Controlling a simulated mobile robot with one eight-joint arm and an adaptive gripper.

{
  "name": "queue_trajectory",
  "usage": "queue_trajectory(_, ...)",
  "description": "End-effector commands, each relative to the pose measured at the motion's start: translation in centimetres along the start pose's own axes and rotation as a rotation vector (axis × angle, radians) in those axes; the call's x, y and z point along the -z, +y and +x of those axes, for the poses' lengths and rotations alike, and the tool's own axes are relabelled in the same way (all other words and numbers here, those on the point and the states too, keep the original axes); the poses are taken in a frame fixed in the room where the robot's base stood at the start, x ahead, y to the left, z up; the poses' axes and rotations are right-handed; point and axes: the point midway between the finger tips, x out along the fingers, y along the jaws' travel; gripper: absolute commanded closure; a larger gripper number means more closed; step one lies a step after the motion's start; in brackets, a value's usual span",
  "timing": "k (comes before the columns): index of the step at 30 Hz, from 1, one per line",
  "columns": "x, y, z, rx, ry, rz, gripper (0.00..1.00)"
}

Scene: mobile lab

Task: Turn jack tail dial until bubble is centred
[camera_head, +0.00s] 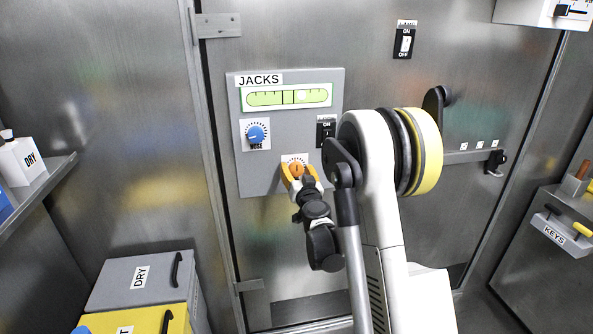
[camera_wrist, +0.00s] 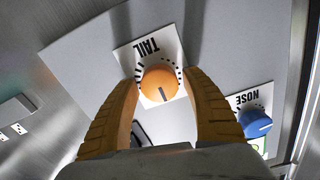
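The grey JACKS panel (camera_head: 253,170) is on the metal door. Its green level (camera_head: 265,98) shows a pale bubble (camera_head: 302,96) to the right of the centre marks. The orange tail dial (camera_head: 297,171) is low on the panel; in the wrist view the tail dial (camera_wrist: 161,84) sits under the TAIL label with its dark pointer line visible. My gripper (camera_head: 299,178) is at the dial, and its orange fingers (camera_wrist: 160,80) stand on either side of it. They look open with slim gaps; contact cannot be told for certain.
The blue nose dial (camera_head: 256,134) is up and left of the tail dial, and shows at right in the wrist view (camera_wrist: 255,122). An ON switch (camera_head: 326,131) is on the panel's right, close to my arm. Another ON/OFF switch (camera_head: 404,43) is higher up.

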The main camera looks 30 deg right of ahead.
Motion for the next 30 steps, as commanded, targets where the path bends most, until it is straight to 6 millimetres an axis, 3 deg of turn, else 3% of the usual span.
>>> queue_trajectory(1, 0.0, 0.0, -0.01, 0.0, 0.0, 0.0, 0.62)
queue_trajectory(3, 0.0, 0.0, -0.01, 0.0, 0.0, 0.0, 0.84)
queue_trajectory(4, 0.0, 0.0, -0.01, 0.0, 0.0, 0.0, 0.89)
queue_trajectory(17, -0.03, 0.01, -0.01, 0.0, 0.0, 0.041, 0.89)
queue_trajectory(30, -0.12, 0.11, 0.03, 0.001, 0.001, 0.363, 0.89)
